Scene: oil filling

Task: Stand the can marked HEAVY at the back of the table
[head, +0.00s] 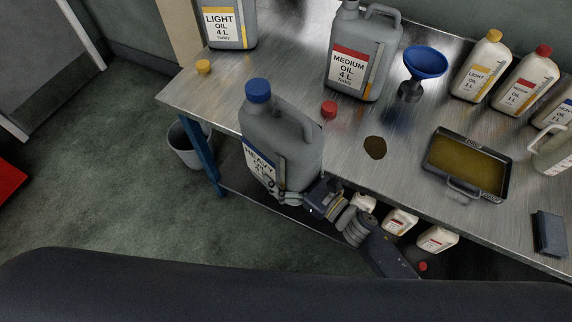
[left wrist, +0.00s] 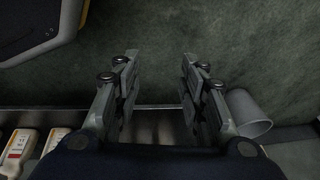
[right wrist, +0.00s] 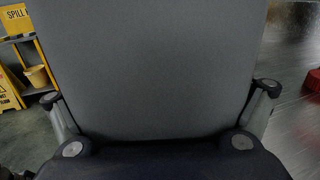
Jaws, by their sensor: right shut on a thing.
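The grey HEAVY can (head: 290,128) has a blue cap and a white-and-blue label. My right gripper (head: 290,197) is shut on its lower part and holds it at the table's front edge, left of the middle. The can's grey wall (right wrist: 150,65) fills the space between my right fingers in the right wrist view. The can hides part of the metal table (head: 215,98); I cannot tell whether its base touches anything. My left gripper (left wrist: 154,85) is open and empty above the floor in the left wrist view; the head view does not show it.
At the back stand the LIGHT can (head: 230,25) and the MEDIUM can (head: 362,55), with bare table between them. A blue funnel (head: 425,62), a red cap (head: 329,109), a dark oil spot (head: 375,147) and an oil tray (head: 430,163) lie rightward. A bucket (head: 185,150) stands below left.

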